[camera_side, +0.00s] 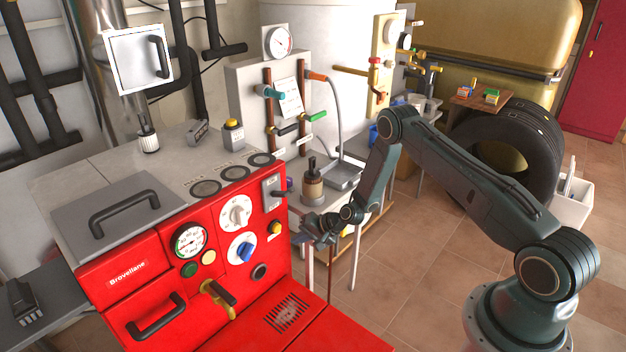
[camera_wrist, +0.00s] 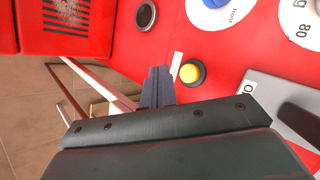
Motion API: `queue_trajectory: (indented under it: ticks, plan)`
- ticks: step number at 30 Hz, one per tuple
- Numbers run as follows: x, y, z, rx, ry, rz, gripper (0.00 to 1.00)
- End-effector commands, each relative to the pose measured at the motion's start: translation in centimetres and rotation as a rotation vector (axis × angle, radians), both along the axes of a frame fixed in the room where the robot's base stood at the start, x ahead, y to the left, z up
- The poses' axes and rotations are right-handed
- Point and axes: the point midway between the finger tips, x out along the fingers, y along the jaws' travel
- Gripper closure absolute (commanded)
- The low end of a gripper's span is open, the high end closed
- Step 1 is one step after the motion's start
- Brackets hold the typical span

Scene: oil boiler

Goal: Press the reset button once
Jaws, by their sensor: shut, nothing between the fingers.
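A round yellow button (camera_wrist: 191,72) in a dark ring sits on the red boiler front, beside a small white label too small to read. It also shows in the side view (camera_side: 275,227), at the right edge of the red front panel. I take it as the reset button, though its label cannot be read. My gripper (camera_wrist: 159,72) is shut and empty, with its fingertips just left of the yellow button in the wrist view. In the side view my gripper (camera_side: 304,238) is a little right of the button. Contact cannot be told; the button looks uncovered.
A grey switch box (camera_wrist: 270,100) with a dark lever is close to the button. White dials (camera_side: 237,211), a blue knob (camera_side: 245,251) and a dark round fitting (camera_side: 259,272) share the front. Another yellow-topped button unit (camera_side: 233,134) stands on the boiler top.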

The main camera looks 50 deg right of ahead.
Motion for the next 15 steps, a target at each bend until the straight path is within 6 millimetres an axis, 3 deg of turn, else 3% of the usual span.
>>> queue_trajectory:
  ticks: [6,15]
  plan:
    - [2.3,0.0,0.0,-0.001,-0.001,0.001,1.00]
    - [4.1,0.0,0.0,-0.001,0.001,0.000,1.00]
